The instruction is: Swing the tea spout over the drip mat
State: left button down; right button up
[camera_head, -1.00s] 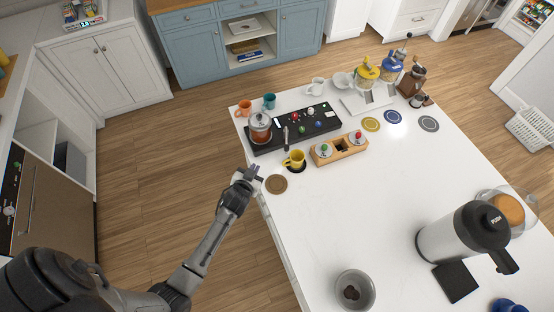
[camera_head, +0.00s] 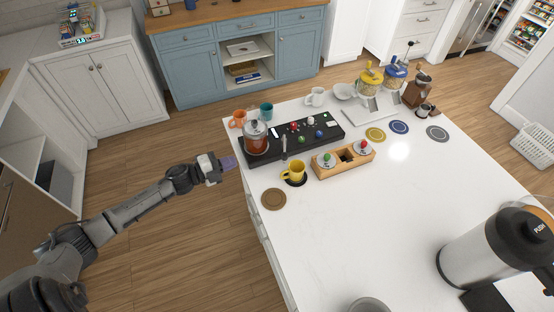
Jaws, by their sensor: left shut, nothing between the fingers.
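A glass tea pot with amber tea (camera_head: 256,145) stands at the left end of a long black tray (camera_head: 315,138) on the white counter. A thin upright metal piece (camera_head: 285,148) shows at the tray's front edge; I cannot tell whether it is the tea spout. A yellow mug (camera_head: 292,171) stands in front of it on a small dark round mat (camera_head: 296,183), possibly the drip mat. My left gripper (camera_head: 229,163) is shut and empty, left of the tray, near the counter's left edge, apart from the pot. My right gripper is not in view.
A brown round coaster (camera_head: 274,199) lies near the left edge. A wooden holder (camera_head: 343,162) with two lidded jars stands right of the mug. Orange (camera_head: 238,119) and teal (camera_head: 266,111) cups stand behind the pot. A large steel flask (camera_head: 495,250) is at lower right. The middle counter is clear.

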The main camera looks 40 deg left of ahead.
pick_arm(q)
jog(key=s+d+r+m+g+h, duration=0.1)
jog(key=s+d+m+h, duration=0.1)
jog(key=d+m+h, duration=0.15)
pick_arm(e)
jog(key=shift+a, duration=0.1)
pick_arm(q)
jog(key=m+p, duration=0.1)
jog(key=p, duration=0.1)
send_near(285, 147)
jog(key=d+r, duration=0.2)
jog(key=d, duration=0.4)
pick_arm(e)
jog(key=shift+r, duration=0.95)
pick_arm(q)
jog(key=shift+x, duration=0.75)
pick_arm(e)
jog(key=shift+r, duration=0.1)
pick_arm(q)
jog(key=shift+f, duration=0.15)
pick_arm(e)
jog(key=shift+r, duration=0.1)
